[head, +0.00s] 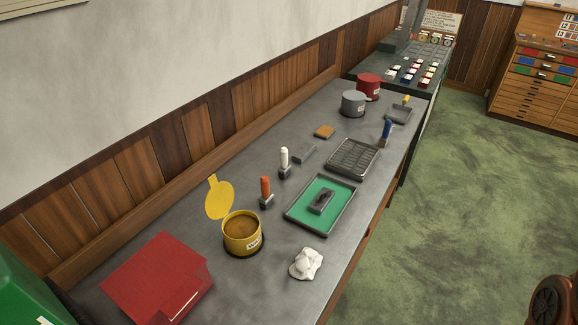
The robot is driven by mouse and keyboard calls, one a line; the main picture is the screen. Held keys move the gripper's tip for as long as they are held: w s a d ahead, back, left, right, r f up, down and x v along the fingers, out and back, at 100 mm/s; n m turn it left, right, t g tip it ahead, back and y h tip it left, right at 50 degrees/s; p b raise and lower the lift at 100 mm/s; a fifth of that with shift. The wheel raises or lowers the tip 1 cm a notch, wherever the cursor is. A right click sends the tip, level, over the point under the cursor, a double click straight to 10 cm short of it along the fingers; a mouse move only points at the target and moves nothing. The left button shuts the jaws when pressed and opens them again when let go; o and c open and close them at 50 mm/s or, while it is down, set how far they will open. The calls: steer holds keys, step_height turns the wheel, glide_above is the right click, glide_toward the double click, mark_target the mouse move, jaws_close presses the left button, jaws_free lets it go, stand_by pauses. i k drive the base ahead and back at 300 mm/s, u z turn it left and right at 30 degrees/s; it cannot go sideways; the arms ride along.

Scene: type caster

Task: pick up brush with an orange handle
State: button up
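A brush with an orange handle (265,187) stands upright on the grey worktop (222,284), with its dark head down at the bottom. It stands to the right of and behind the open yellow pot (242,236), and to the left of the green-lined tray (347,197). A similar brush with a white handle (284,157) stands just behind it, and one with a blue handle (387,131) stands farther back on the right. Nothing touches the orange handle. My gripper is not in view.
A red box (155,274) and a crumpled white cloth (306,263) lie at the front. A slotted grey tray (353,157), a grey pot (353,103) and a red pot (369,86) stand farther back. A wood-panelled wall (150,167) borders the left. Green floor (450,215) is open on the right.

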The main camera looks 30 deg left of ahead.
mark_target(266, 199)
steer(key=i, duration=2.9)
steer(key=u, duration=4.95)
steer(key=i, duration=0.5)
steer(key=z, duration=0.05)
